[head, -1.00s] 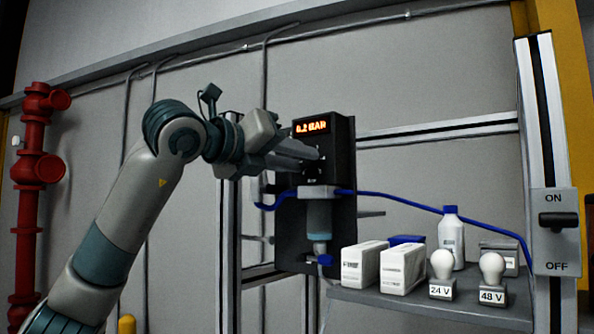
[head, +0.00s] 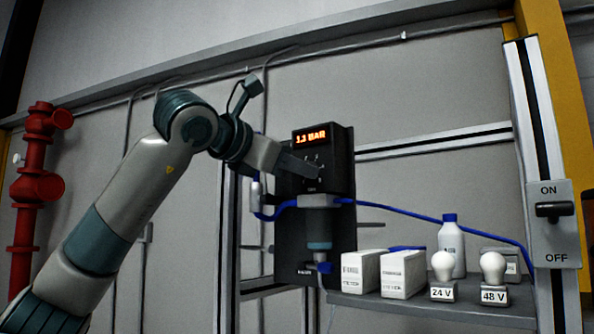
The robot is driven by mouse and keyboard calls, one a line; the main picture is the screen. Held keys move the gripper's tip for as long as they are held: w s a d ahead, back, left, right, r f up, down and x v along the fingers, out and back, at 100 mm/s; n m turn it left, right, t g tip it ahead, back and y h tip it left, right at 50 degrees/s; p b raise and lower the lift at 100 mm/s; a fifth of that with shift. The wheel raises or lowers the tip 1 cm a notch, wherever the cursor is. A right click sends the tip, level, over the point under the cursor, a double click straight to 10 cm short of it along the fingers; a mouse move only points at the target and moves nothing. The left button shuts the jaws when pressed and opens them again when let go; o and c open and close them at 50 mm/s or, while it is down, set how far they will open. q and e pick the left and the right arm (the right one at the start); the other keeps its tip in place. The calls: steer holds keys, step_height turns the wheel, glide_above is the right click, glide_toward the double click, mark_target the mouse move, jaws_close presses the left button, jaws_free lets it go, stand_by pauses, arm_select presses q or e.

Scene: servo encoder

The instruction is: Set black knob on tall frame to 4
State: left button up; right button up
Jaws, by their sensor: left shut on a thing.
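The black regulator unit (head: 342,225) is mounted on the tall metal frame (head: 226,240). Its orange display (head: 310,136) shows a BAR value, seemingly 1.3, though the first digit is blurred. My left gripper (head: 312,169) reaches in from the left and is shut at the black knob on the unit's face, just below the display. The fingers cover most of the knob, and only some of the marks around it show. My right gripper is not in view.
Blue hoses (head: 400,209) run from both sides of the unit. At right is a shelf (head: 420,312) with white boxes (head: 402,273), a bottle (head: 451,247) and bulbs marked 24 V (head: 443,267) and 48 V (head: 493,267). An ON/OFF switch (head: 554,210) is at far right. Red pipe (head: 32,200) stands left.

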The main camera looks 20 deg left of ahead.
arm_select(q)
steer(key=m, duration=0.8)
steer(key=m+t+b, duration=0.1)
steer(key=m, duration=0.8)
steer(key=f+m+t, duration=0.1)
steer(key=m, duration=0.7)
steer(key=shift+d+m+y, duration=0.15)
steer(key=shift+m+y, duration=0.15)
steer(key=shift+y, duration=0.1)
steer(key=o, duration=1)
steer(key=shift+r, duration=0.1)
steer(key=shift+o, duration=0.2)
steer(key=shift+r, duration=0.1)
steer(key=shift+s, duration=0.1)
